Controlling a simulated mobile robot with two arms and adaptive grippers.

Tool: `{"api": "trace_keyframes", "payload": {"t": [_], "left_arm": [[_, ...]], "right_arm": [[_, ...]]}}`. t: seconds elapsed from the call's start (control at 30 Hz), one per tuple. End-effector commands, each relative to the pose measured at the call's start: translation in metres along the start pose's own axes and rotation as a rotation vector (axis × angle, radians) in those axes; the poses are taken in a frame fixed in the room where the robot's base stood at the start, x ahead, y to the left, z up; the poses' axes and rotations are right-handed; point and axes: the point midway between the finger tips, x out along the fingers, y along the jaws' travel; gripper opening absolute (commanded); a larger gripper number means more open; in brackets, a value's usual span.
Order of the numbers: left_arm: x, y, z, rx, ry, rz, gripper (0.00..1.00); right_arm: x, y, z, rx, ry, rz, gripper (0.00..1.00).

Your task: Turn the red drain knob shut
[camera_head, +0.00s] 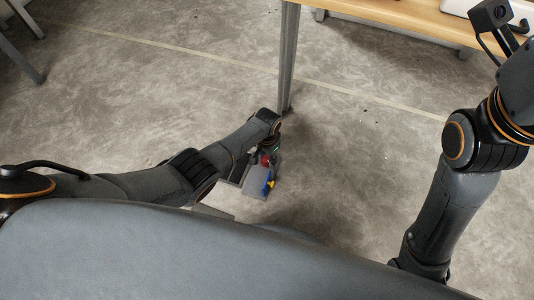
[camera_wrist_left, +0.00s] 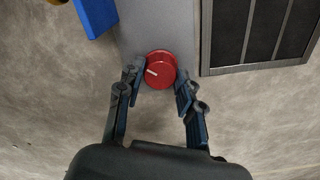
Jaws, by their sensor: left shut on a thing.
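In the head view my left gripper (camera_head: 270,147) is small and reaches down over the unit, partly hiding the knob. My right gripper is outside both views.
A blue part (camera_wrist_left: 95,14) sits beside the knob on the left, and a dark slatted panel (camera_wrist_left: 262,35) on the right. A wooden table (camera_head: 400,14) with a metal leg (camera_head: 288,60) stands behind my left gripper. The concrete floor around is mostly clear.

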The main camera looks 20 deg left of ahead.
Motion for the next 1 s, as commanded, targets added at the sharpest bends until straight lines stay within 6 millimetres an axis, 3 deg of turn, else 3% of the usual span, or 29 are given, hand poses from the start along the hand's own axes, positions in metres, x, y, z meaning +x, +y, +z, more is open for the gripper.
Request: {"api": "trace_keyframes", "payload": {"t": [0.6, 1.0], "left_arm": [[-0.001, 0.001, -0.001, -0.54, 0.001, 0.002, 0.05], [0.0, 0.001, -0.001, -0.709, 0.002, 0.002, 0.05]], "right_arm": [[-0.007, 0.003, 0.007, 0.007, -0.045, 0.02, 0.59], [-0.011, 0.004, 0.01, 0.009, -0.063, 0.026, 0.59]]}}
